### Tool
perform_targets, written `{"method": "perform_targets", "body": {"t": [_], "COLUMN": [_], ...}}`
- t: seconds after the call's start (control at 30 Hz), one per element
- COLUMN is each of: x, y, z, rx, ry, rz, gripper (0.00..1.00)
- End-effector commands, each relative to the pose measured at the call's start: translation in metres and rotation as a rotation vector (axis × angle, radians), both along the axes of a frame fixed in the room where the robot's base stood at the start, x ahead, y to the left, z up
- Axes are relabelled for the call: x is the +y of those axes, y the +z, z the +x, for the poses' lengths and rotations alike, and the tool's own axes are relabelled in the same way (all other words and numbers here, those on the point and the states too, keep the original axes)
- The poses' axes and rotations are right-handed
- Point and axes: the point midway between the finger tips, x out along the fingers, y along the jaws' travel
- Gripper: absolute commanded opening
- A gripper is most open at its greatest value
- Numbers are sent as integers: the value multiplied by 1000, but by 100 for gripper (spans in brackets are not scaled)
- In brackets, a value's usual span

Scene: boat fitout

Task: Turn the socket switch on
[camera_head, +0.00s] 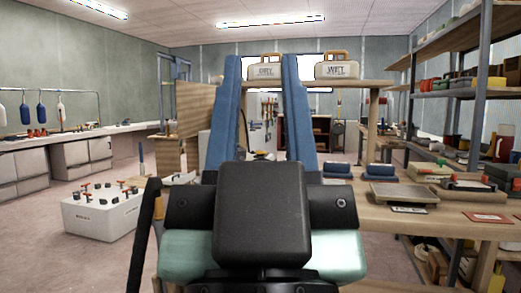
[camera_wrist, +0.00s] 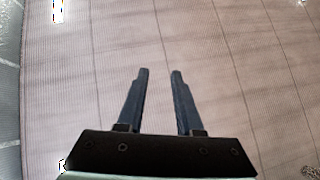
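I cannot make out a socket switch in either view. My gripper (camera_head: 262,60) stands in the foreground of the head view, its two long blue fingers pointing up and spread apart. The gap between the fingers is empty. In the wrist view my gripper (camera_wrist: 160,71) is also open, with only the pale panelled ceiling behind it. My gripper and arm hide part of the middle of the room and bench.
A wooden bench (camera_head: 445,222) stands at right, with blue rolls and a grey tray (camera_head: 404,193). Two cases, DRY (camera_head: 265,71) and WET (camera_head: 337,70), sit on a shelf. Crowded shelving (camera_head: 480,80) lines the right. A white box (camera_head: 100,218) with red-topped fittings stands on open floor at left.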

Motion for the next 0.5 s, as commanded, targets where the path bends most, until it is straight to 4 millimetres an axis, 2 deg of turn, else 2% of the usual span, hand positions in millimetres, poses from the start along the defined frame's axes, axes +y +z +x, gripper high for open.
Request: {"method": "perform_targets", "body": {"t": [0.03,0.17,0.27,0.5], "x": [0,0,0,0], "y": [10,36,65,146], "z": [0,0,0,0], "rx": [0,0,0,-1], "ry": [0,0,0,1], "rz": [0,0,0,-1], "gripper": [24,1,0,0]}}
